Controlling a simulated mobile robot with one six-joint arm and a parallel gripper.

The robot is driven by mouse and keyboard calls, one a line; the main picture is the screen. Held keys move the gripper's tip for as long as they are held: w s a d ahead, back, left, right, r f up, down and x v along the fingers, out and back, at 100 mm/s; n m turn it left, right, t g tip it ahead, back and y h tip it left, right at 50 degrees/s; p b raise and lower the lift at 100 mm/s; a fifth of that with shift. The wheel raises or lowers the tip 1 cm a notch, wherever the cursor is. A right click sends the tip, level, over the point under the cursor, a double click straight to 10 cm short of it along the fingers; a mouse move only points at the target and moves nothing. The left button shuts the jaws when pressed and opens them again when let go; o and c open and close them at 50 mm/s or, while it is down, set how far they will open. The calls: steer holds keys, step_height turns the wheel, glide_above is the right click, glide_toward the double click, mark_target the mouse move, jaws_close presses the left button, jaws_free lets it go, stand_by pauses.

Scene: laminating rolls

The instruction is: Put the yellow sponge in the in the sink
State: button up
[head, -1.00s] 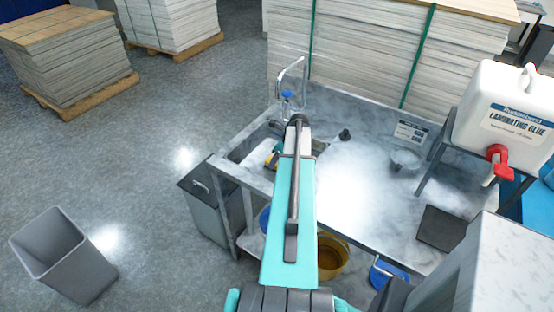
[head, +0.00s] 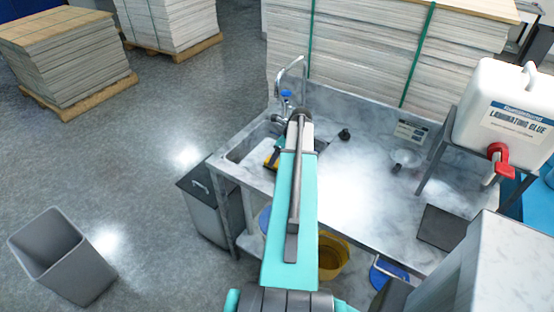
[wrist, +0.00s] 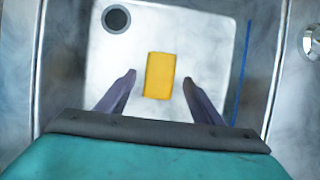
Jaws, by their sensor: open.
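The yellow sponge (wrist: 160,75) lies on the pale floor of the sink (wrist: 205,45) in the wrist view, close to the middle and apart from the walls. My gripper (wrist: 159,80) is open above it, one finger on each side, with clear gaps between the fingers and the sponge. In the head view the sink (head: 240,150) is at the left end of the counter, and my arm covers much of it. A bit of yellow (head: 269,158) shows beside my arm there; I cannot tell whether it is the sponge.
The drain (wrist: 116,19) is at the sink's upper left. The faucet (head: 290,75) rises behind the sink. A glue container (head: 515,110) stands at the right of the counter. A grey bin (head: 65,255) stands on the floor at left.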

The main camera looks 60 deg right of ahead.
steer(key=b+v, duration=0.2)
steer(key=v, duration=0.7)
steer(key=shift+r, duration=0.2)
stand_by(0.7)
step_height(320, 180, up, 9)
steer(key=p, duration=0.9)
steer(key=shift+r, duration=0.2)
steer(key=shift+r+p, duration=0.35)
steer(key=shift+p, duration=0.25)
steer(key=shift+s+f, duration=0.1)
